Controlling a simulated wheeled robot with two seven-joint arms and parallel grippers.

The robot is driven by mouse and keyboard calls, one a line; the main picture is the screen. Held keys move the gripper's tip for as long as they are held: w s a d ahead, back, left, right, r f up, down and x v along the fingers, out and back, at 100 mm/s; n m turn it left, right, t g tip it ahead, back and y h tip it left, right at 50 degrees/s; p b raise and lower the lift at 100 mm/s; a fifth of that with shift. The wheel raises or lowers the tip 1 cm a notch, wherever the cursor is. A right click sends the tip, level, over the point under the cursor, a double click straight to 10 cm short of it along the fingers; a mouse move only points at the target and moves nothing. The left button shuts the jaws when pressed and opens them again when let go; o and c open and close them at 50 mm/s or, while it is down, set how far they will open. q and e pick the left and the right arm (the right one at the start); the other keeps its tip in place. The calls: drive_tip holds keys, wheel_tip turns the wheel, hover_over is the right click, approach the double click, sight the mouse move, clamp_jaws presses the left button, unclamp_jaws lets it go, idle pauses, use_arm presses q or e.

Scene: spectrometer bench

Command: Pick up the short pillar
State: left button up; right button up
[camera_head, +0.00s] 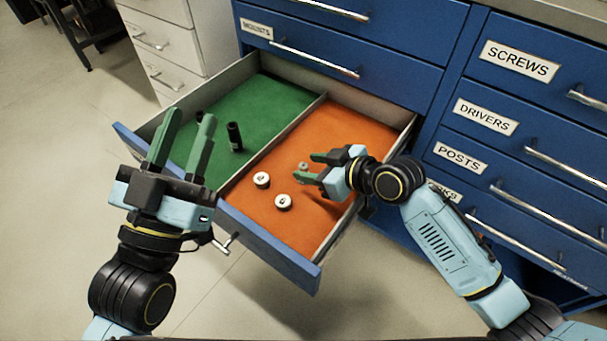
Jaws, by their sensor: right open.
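A black upright pillar (235,137) stands on the green left compartment of the open drawer. Another black pillar (199,117) shows beside my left gripper's fingertip, partly hidden, so I cannot tell which of the two is shorter. My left gripper (190,116) has its green fingers apart, with nothing seen between them, above the drawer's left front part. My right gripper (309,168) is open over the orange right compartment, its fingers pointing left. A small pale piece (303,166) shows between or beneath its fingers; I cannot tell whether they touch it.
Two white round pieces (262,180) (283,202) lie on the orange floor, left of my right gripper. A divider (285,133) splits the drawer (268,245). Blue cabinet drawers (480,115) with handles stand behind and right. Bare green floor lies behind the upright pillar.

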drive_tip(key=shift+w+a+f, duration=0.1)
drive_tip(key=shift+a+f, duration=0.05)
drive_tip(key=shift+a, duration=0.05)
clamp_jaws()
idle(0.3)
drive_tip(key=shift+r, duration=0.2)
